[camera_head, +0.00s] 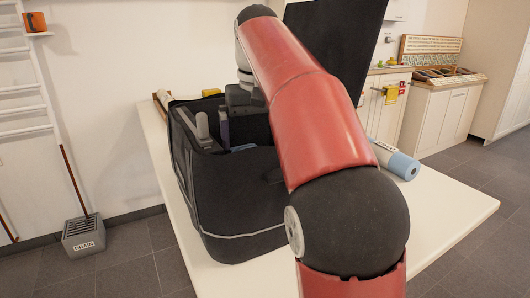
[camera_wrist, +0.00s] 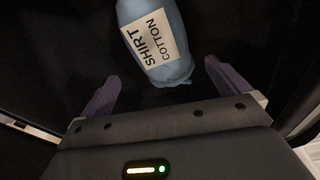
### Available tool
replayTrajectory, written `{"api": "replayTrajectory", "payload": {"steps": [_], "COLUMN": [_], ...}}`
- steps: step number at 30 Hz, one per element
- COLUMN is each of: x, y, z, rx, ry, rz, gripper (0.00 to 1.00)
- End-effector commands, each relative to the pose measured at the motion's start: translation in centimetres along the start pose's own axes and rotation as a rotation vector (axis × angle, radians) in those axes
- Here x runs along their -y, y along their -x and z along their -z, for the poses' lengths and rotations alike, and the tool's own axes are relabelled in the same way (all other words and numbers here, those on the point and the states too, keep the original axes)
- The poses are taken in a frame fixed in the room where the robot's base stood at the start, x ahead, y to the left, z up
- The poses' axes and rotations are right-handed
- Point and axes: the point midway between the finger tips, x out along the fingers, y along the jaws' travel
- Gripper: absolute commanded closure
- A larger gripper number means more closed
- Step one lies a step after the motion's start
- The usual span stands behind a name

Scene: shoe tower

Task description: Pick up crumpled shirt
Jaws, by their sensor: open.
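The shirt (camera_wrist: 156,38) shows in the wrist view as a light blue rolled bundle with a white label reading "SHIRT COTTON". It lies inside the dark interior of a black bag (camera_head: 235,200), which stands open on a white table. My gripper (camera_wrist: 162,72) is open, with its purple-grey fingers apart and pointing toward the shirt's near end. No grip on the shirt shows, and I cannot tell whether a finger touches it. In the head view, my gripper (camera_head: 211,138) reaches down into the bag's opening. A small bluish patch there may be the shirt; most of the inside is hidden.
The white table (camera_head: 440,215) has free room at its right front. A pale roll with a blue end (camera_head: 402,165) lies right of the bag, partly behind my arm. The bag's side walls stand close around my gripper. A grey bin (camera_head: 83,236) is on the floor at left.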

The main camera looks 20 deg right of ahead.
Motion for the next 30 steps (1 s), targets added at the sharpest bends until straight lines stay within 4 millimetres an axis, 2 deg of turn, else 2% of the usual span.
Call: {"api": "replayTrajectory", "payload": {"steps": [18, 28, 30], "x": [0.7, 0.7, 0.7], "y": [-7.5, -8.1, -8.1], "z": [-1.6, -1.6, -1.6], "rx": [0.026, 0.024, 0.024], "ry": [-0.009, -0.008, -0.008], "rz": [0.003, 0.003, 0.003], "gripper": [0.0, 0.0, 0.09]}}
